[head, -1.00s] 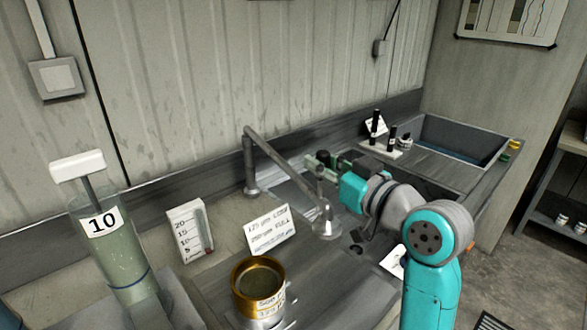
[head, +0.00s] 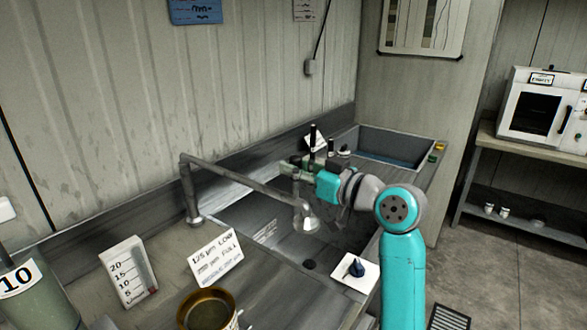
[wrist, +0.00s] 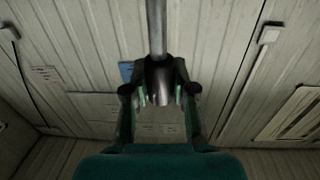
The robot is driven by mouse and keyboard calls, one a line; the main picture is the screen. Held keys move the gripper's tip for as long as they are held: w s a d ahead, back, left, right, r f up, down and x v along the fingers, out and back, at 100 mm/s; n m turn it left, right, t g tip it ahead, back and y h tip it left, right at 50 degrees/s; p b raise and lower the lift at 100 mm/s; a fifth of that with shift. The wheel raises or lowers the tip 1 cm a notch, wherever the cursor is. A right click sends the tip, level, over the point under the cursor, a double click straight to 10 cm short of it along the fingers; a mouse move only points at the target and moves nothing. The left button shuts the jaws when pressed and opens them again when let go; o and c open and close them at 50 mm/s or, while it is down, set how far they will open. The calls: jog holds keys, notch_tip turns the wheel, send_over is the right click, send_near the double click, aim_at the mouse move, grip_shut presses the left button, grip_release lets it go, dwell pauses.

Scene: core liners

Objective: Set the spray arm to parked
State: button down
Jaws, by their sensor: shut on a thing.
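The spray arm (head: 240,180) is a grey pipe in the head view. It rises from a post at the back left of the sink (head: 265,228), bends, and reaches right to a downturned conical spray head (head: 305,217) above the sink. My gripper (head: 294,168) is at the outer end of the pipe, just above the spray head. In the wrist view my gripper (wrist: 160,95) is shut on a dark cylindrical part at the end of a grey rod, with a green-edged finger on each side. My gripper partly hides the held part in the head view.
A lettered sign (head: 216,257) stands left of the sink, near a brass sieve (head: 207,310) and a scale block (head: 128,272). Dark bottles (head: 313,139) and a water basin (head: 385,148) are behind.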

jog(key=c, duration=0.9)
grip_release()
jog(key=shift+s+d, duration=0.1)
jog(key=shift+d, duration=0.05)
jog(key=v, duration=1.1)
jog(key=shift+s+d, duration=0.25)
